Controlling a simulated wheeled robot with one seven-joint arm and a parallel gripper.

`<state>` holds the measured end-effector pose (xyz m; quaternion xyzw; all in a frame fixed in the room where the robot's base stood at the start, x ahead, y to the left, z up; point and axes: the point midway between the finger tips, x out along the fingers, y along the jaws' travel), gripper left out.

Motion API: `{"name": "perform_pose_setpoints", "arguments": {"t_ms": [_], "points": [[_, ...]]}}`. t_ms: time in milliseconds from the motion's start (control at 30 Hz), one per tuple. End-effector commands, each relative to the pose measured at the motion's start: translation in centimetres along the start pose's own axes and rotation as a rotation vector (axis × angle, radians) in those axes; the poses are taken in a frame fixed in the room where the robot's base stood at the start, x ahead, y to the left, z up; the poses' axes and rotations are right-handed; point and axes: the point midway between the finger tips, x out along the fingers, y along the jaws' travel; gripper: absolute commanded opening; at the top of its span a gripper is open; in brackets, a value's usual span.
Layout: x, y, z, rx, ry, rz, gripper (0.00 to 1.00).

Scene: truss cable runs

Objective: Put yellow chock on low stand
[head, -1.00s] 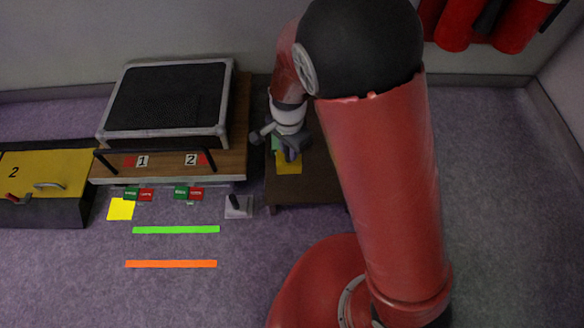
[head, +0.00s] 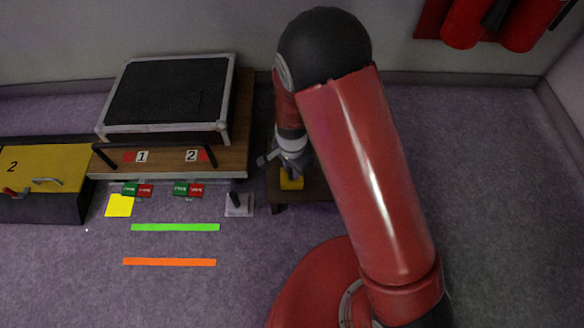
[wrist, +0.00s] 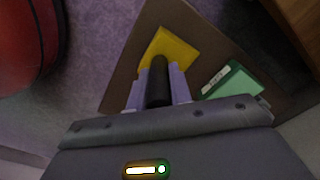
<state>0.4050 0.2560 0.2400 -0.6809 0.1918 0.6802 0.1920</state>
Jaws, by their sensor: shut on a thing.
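The yellow chock (head: 291,183) is a flat yellow block with an upright black handle, clearest in the wrist view (wrist: 178,48). My gripper (head: 290,168) is shut on the black handle; in the wrist view its fingers (wrist: 158,85) lie on both sides of it. The chock is over the low stand (head: 318,188), a dark brown top that also shows in the wrist view (wrist: 122,88). Whether the chock touches the stand top or hangs just above it, I cannot tell. My arm hides much of the stand in the head view.
A green labelled block (wrist: 232,82) is on the stand beside the chock. A grey plate with a black post (head: 238,208) is on the floor left of the stand. A workbench with a black-topped case (head: 165,95) and a yellow-topped box (head: 60,165) stand further left.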

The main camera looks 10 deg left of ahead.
Motion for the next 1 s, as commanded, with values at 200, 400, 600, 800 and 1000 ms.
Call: {"name": "perform_pose_setpoints", "arguments": {"t_ms": [200,400,600,800,1000], "points": [[0.3,0.0,0.0,0.0,0.0,0.0,0.26],[0.2,0.0,0.0,0.0,0.0,0.001,0.43],[0.1,0.0,0.0,0.0,0.0,0.001,0.43],[-2.0,-0.1,0.0,-0.001,0.001,-0.002,0.43],[-6.4,-0.1,0.1,-0.002,0.001,-0.004,0.43]]}}
